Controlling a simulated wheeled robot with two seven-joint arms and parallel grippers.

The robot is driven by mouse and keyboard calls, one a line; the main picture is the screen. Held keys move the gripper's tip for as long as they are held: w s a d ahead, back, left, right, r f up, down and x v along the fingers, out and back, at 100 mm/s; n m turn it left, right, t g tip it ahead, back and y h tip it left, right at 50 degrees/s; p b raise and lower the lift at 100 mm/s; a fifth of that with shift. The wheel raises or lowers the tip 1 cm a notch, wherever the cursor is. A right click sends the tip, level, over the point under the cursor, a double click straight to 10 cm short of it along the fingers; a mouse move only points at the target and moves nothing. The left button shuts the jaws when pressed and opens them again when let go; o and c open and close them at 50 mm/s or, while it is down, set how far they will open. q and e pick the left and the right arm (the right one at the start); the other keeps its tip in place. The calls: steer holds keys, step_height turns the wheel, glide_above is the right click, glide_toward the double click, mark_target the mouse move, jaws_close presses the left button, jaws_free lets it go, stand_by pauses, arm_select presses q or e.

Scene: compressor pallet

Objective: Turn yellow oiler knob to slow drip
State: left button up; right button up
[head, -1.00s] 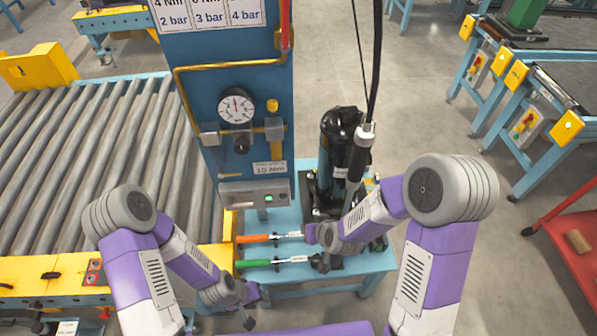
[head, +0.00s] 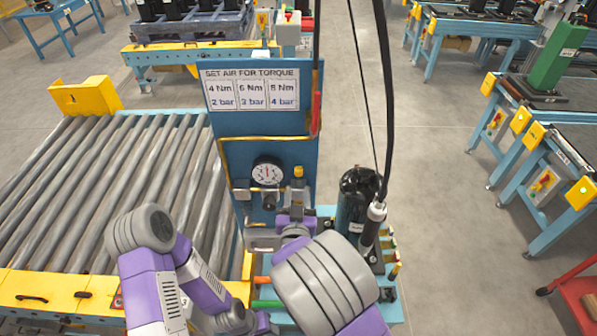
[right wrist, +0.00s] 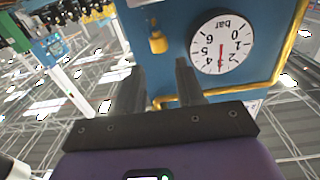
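The yellow oiler knob (head: 298,171) sits on the blue panel, right of the round pressure gauge (head: 267,173). In the right wrist view, which is upside down, the yellow knob (right wrist: 157,42) shows beyond the fingertips, roughly in line with the gap between them and not touched. My right gripper (right wrist: 157,70) is open and empty. In the head view the right gripper (head: 296,209) is just below the knob, partly hidden by my arm. My left gripper (head: 262,322) is low at the bottom edge, its fingers unclear.
The gauge (right wrist: 221,42) and a yellow pipe (right wrist: 290,50) are close to the right fingers. A black cylinder (head: 357,200) with a hanging hose and tool stands right of the panel. The roller conveyor (head: 140,170) lies left. Open floor (head: 440,220) is on the right.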

mark_target(298, 174)
steer(key=w, duration=0.7)
steer(key=shift+d+f+p, duration=0.1)
steer(key=shift+d+p, duration=0.05)
steer(key=shift+p, duration=0.25)
steer(key=shift+c, duration=0.5)
jaws_close()
steer(key=shift+a+m+h, duration=0.2)
steer(key=shift+m+h, duration=0.5)
steer(key=shift+h, duration=0.4)
steer(key=shift+o, duration=0.5)
jaws_free()
steer(key=shift+s, duration=0.1)
